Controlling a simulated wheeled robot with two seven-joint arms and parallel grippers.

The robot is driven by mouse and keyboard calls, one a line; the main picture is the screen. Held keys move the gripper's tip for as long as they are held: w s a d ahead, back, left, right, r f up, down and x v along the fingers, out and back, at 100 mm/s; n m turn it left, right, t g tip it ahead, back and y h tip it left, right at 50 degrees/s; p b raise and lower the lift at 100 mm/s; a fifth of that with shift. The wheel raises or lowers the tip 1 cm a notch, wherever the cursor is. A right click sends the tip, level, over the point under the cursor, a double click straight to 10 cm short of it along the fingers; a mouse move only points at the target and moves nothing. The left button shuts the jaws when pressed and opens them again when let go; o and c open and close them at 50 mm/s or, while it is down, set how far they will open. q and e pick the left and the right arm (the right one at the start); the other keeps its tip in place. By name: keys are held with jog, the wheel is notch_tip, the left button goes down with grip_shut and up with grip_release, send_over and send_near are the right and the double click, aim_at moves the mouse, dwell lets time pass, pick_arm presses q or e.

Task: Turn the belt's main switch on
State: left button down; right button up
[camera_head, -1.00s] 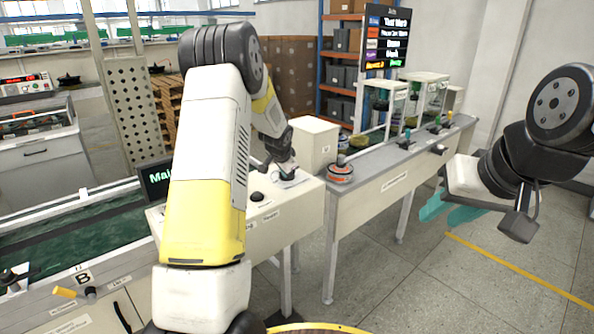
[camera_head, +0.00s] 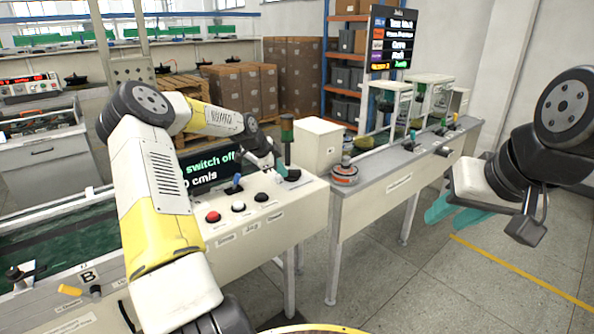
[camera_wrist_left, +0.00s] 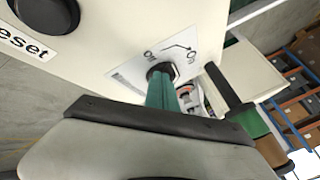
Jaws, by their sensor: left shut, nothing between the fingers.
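The main switch (camera_wrist_left: 160,69) is a dark rotary knob on a white plate marked Off and On in the left wrist view. My left gripper (camera_wrist_left: 170,88) is shut and empty, its teal fingertips right at the knob and partly covering it; I cannot tell whether they touch. In the head view my left gripper (camera_head: 272,172) is over the far right end of the cream control box (camera_head: 262,230), and the knob is hard to make out. The screen (camera_head: 210,170) shows "switch off" and "0 cm/s". My right gripper (camera_head: 455,213) is open and empty, away at the right.
The box carries a red button (camera_head: 213,216), a white button (camera_head: 238,207), a black button (camera_head: 261,197) and a blue lever (camera_head: 237,184). A signal tower (camera_head: 287,130) stands close beside my left gripper. A grey workbench (camera_head: 400,175) is right of the box.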

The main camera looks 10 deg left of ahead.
aim_at(279, 178)
pick_arm(q)
jog(key=shift+w+a, duration=0.75)
jog(key=shift+w, duration=0.15)
jog(key=shift+w+a, duration=0.1)
jog(key=shift+w, duration=0.1)
jog(key=shift+w+a+r, duration=0.15)
jog(key=shift+w, duration=0.25)
dwell(0.3)
